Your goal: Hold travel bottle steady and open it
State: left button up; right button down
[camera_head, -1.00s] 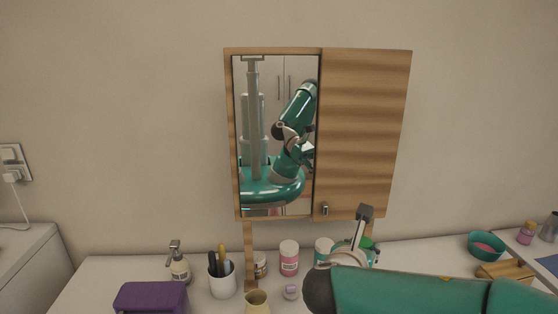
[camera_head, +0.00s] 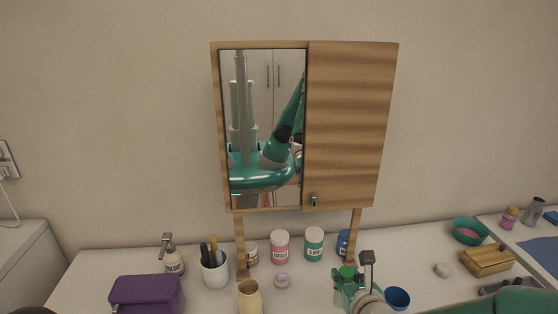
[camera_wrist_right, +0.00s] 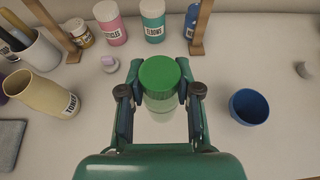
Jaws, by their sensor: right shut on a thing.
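The travel bottle (camera_wrist_right: 159,104), pale and translucent with a green cap (camera_wrist_right: 160,73), stands upright on the white counter in the right wrist view. In the head view its green cap (camera_head: 348,272) shows among the parts of my right gripper (camera_head: 352,289). In the right wrist view my right gripper (camera_wrist_right: 160,92) has one finger on each side of the bottle, shut on it just below the cap. The cap is on the bottle. My left gripper is not in view.
A blue cup (camera_head: 397,298) stands just right of the bottle, and a yellow cup (camera_head: 250,296) to its left. Pink (camera_head: 280,246) and teal (camera_head: 314,243) jars stand behind, near the cabinet's wooden posts. A purple case (camera_head: 147,294) is at far left.

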jog(key=s+a, duration=0.2)
jog(key=a, duration=0.8)
jog(key=s+a, duration=0.2)
jog(key=a, duration=0.7)
jog(key=w+d+r+m+g+h+b, duration=0.1)
jog(key=w+d+r+m+h, duration=0.15)
jog(key=d+r, duration=0.45)
jog(key=w+d+r+m+g+h+b, duration=0.1)
jog(key=w+d+r+m+h, duration=0.2)
jog(key=d, duration=0.5)
jog(key=shift+t+h, duration=0.3)
jog(key=shift+h, duration=0.25)
jog(key=shift+s+d+f+b, duration=0.1)
jog(key=shift+s+f+b, duration=0.1)
jog(key=shift+f, duration=2.85)
jog(key=shift+s+d+f+b, duration=0.15)
jog(key=shift+f+b, duration=0.1)
jog(key=shift+f, duration=2.8)
jog(key=shift+s+d+f+b, duration=0.1)
jog(key=shift+f+b, duration=0.1)
jog(key=shift+f, duration=2.85)
jog(key=c, duration=0.8)
grip_release()
